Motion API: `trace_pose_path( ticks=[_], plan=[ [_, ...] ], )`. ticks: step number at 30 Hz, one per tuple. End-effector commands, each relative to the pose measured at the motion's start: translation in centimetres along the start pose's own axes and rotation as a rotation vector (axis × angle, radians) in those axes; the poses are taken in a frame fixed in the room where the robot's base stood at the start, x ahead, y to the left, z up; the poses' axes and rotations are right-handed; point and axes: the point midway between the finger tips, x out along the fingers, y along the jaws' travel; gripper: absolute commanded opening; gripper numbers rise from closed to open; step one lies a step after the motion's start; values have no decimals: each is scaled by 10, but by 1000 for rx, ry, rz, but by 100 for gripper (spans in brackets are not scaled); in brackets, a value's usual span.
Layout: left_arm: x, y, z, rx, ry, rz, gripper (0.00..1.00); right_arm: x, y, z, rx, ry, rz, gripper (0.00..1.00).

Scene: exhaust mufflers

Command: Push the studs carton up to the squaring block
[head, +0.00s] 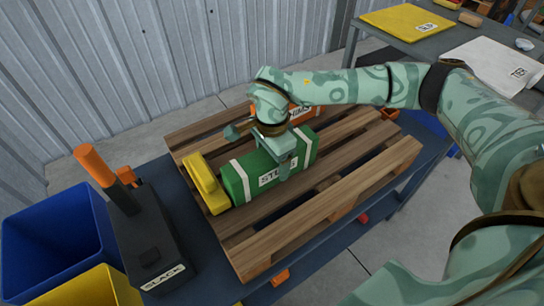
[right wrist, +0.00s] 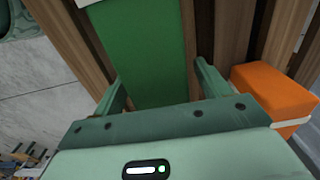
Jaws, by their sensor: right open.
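The green studs carton (head: 262,177), with white bands and a label, lies on the slatted wooden pallet (head: 335,195). A yellow block (head: 205,184), apparently the squaring block, stands at its left end. Any gap between them is too small to judge. My right gripper (head: 262,150) is open over the carton's right part, with one finger on each long side. In the right wrist view the green carton (right wrist: 150,60) runs between the two fingers (right wrist: 160,90), and no firm grip shows. My left gripper is not in view.
An orange carton (head: 298,116) lies close behind the green one. A dark stand labelled SLACK (head: 150,240) with an orange handle is left of the pallet, beside blue (head: 55,245) and yellow (head: 95,290) bins. The pallet's front slats are bare.

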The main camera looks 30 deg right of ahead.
Motion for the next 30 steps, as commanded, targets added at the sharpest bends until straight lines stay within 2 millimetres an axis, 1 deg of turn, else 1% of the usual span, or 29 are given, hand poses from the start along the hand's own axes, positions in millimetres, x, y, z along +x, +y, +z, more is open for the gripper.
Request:
trace_pose_path(
  ticks=[5, 8, 11, 18, 21, 25, 27, 30],
  plan=[
    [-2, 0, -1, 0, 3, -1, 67, -6, 0, 0, 0, 0, -2, 75],
    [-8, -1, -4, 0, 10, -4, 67, -20, 0, 0, 1, 0, -4, 75],
    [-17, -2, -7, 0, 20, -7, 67, -42, -1, 0, 1, 0, -8, 75],
    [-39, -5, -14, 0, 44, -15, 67, -103, 0, 0, 1, 0, -8, 75],
    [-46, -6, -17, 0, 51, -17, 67, -124, 0, 0, 0, 1, -6, 75],
    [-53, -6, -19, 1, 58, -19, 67, -146, 0, 0, 0, 0, -4, 75],
    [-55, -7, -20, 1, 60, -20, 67, -154, 0, 0, 0, 0, -4, 75],
    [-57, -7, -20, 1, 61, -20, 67, -160, 0, 0, -1, 0, -1, 75]
  ],
)
